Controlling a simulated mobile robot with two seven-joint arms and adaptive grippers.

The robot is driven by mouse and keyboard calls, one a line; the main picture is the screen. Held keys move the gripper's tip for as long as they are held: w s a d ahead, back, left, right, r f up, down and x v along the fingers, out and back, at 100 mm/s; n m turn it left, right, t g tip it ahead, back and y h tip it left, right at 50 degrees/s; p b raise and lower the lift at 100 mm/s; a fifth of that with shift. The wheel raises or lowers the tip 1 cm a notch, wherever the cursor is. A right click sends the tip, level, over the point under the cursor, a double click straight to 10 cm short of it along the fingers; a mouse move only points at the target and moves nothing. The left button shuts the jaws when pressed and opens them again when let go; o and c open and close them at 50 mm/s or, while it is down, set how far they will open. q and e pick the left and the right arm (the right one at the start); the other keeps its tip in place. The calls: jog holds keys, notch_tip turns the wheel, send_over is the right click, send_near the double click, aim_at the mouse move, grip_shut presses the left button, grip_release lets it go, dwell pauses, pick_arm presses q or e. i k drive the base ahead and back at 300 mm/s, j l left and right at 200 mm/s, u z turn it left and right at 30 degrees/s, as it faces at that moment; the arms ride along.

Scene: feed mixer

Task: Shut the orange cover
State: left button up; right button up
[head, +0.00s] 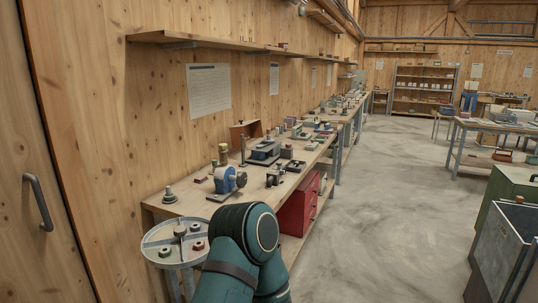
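I see no clearly orange cover in the head view. The nearest in colour is a small orange-brown upright panel (245,131) at the back of the workbench, against the wall; I cannot tell whether it is a cover. One of my teal arms rises from the bottom edge, in front of the bench's near end. Its gripper is not visible, and neither is the other gripper.
A long wooden workbench (185,201) with several small devices runs along the left wall. A round metal stand (161,239) is at its near end. Red drawers (298,207) sit beneath. A green cabinet (511,190) and grey bin (500,245) stand right. The middle floor is clear.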

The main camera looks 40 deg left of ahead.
aim_at(252, 129)
jog(key=i+u, duration=0.1)
jog(key=u, duration=3.55)
jog(key=k+l+u, duration=0.1)
jog(key=l+u, duration=0.15)
jog(key=l, duration=0.2)
jog(key=k+l+u, duration=0.25)
jog(key=l, duration=0.15)
jog(key=k+l+u, duration=0.2)
jog(key=l+u, duration=0.25)
jog(key=k+l+u, duration=0.25)
jog(key=u, duration=0.15)
jog(key=k+l+u, duration=0.3)
jog(key=u, duration=0.15)
jog(key=k+l+u, duration=0.1)
jog(key=k+u, duration=0.6)
jog(key=k, duration=0.6)
jog(key=k+z, duration=0.15)
jog(key=k, duration=0.3)
jog(key=k+l+z, duration=0.1)
jog(key=k, duration=0.35)
